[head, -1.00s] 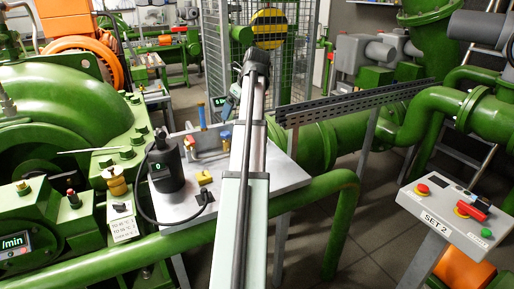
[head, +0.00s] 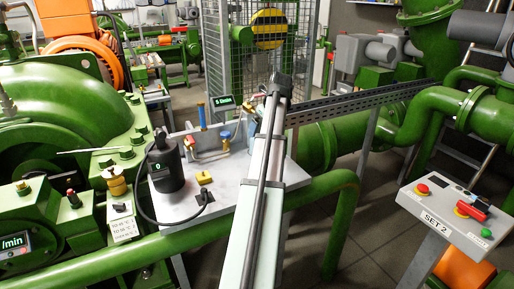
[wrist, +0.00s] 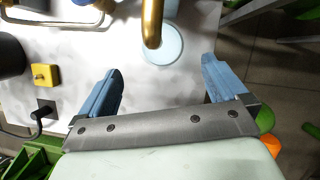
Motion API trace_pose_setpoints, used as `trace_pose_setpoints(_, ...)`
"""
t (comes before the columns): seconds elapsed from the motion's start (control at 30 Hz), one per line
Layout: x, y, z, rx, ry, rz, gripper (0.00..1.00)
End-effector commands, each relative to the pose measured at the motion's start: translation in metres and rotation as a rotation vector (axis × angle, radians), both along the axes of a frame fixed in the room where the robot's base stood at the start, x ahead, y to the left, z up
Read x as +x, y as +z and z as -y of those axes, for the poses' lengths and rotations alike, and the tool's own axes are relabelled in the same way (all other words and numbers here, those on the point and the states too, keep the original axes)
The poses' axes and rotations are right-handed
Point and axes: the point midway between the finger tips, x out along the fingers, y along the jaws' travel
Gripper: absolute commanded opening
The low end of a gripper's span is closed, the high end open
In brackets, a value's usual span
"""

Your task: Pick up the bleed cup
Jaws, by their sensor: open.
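The bleed cup (wrist: 172,50) shows in the wrist view as a pale, bluish round shape below a brass pipe (wrist: 152,25), which covers part of it. My gripper (wrist: 162,65) is open, its two blue fingers wide apart. In the picture the cup lies just beyond the fingertips, between their lines, and neither finger appears to touch it. The height between cup and fingers is hard to judge. In the head view my arm (head: 265,165) hides the cup and most of the gripper.
The metal table (head: 235,185) holds a black cylinder (head: 165,168) with a cable, a yellow block (head: 204,177) and pipework with a blue handle (head: 225,134). A green pipe (head: 330,183) crosses in front. A perforated rail (head: 350,103) runs right of the arm.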

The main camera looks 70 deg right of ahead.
Motion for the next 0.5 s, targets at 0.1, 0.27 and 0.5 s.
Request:
trace_pose_setpoints(0.1, 0.002, -0.007, 0.001, 0.001, 0.0, 0.0, 0.99)
trace_pose_setpoints(0.27, 0.004, -0.011, 0.003, 0.001, 0.001, -0.001, 0.99)
trace_pose_setpoints(0.5, 0.015, -0.033, 0.012, 0.002, 0.002, -0.001, 0.99)
